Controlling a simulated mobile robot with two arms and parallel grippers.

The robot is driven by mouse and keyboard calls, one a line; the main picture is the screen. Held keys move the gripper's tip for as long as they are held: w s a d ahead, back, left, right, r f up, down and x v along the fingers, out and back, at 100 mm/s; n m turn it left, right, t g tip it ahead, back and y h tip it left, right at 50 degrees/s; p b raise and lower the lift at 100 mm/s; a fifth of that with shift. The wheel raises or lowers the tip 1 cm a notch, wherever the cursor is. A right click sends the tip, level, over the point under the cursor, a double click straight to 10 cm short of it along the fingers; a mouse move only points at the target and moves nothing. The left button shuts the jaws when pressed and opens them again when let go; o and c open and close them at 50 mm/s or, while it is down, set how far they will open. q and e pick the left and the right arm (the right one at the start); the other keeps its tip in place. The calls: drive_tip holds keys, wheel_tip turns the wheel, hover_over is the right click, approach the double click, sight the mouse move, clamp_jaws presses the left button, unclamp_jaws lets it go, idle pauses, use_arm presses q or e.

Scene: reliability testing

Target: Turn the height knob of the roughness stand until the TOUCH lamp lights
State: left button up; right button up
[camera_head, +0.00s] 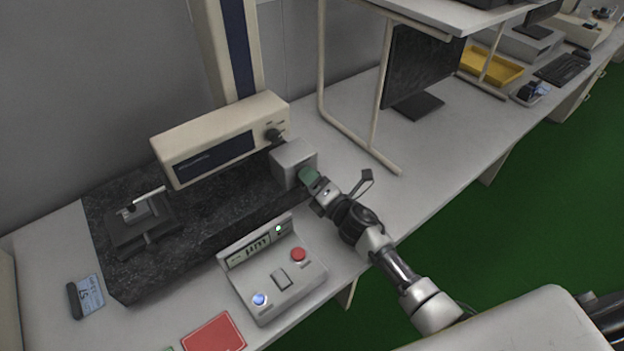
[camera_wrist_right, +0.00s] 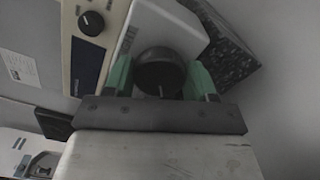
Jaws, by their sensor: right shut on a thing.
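The roughness stand has a cream drive unit (camera_head: 222,138) on a column above a dark granite base (camera_head: 215,212). A grey box (camera_head: 291,160) at the base's right end carries the round black height knob (camera_wrist_right: 160,72). My right gripper (camera_head: 309,176) is at this box, and its green fingers are shut on the knob, one on each side in the right wrist view (camera_wrist_right: 160,80). The knob is hidden in the head view. The control box (camera_head: 284,281) in front has a lit green lamp (camera_head: 279,229) beside its display; its label is too small to read. My left gripper is not in view.
The control box also has a red button (camera_head: 299,254) and a blue one (camera_head: 260,299). A small fixture (camera_head: 140,222) stands on the granite's left. A monitor (camera_head: 420,70) and shelf frame (camera_head: 374,100) stand to the right. A red pad (camera_head: 214,335) lies in front.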

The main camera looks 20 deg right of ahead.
drive_tip(key=shift+f+m, duration=0.1)
drive_tip(key=shift+m, duration=1.6)
drive_tip(key=o, duration=0.9)
drive_tip(key=shift+s, duration=0.1)
drive_tip(key=v, duration=1)
drive_tip(key=shift+s+d+b, duration=0.2)
drive_tip(key=shift+s+b, duration=0.15)
drive_tip(key=shift+b, duration=0.05)
